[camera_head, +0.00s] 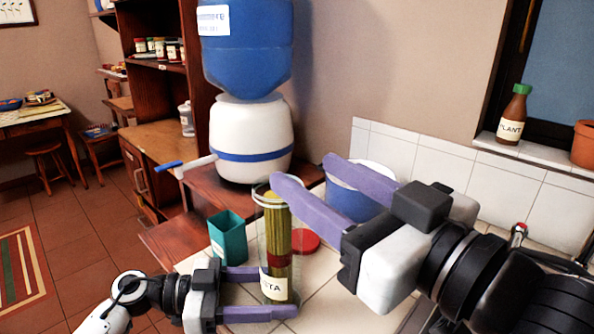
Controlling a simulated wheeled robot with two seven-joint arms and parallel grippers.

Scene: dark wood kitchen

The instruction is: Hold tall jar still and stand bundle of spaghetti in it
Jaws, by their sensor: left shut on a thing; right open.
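The tall clear jar (272,286) stands upright on the light tiled counter, with a partly hidden label on its front. The bundle of spaghetti (277,232), with a red band around it, stands inside the jar nearly upright. My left gripper (279,292) is shut on the lower part of the jar, a finger on either side. My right gripper (306,170) is open at the height of the jar's top. One of its fingertips is in front of the jar's rim, the other farther back and right; it holds nothing.
A red lid (305,241) lies right of the jar, a teal container (228,240) stands left of it. A blue bucket (354,203) is behind my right gripper. A white and blue water dispenser (250,130) stands at the back.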

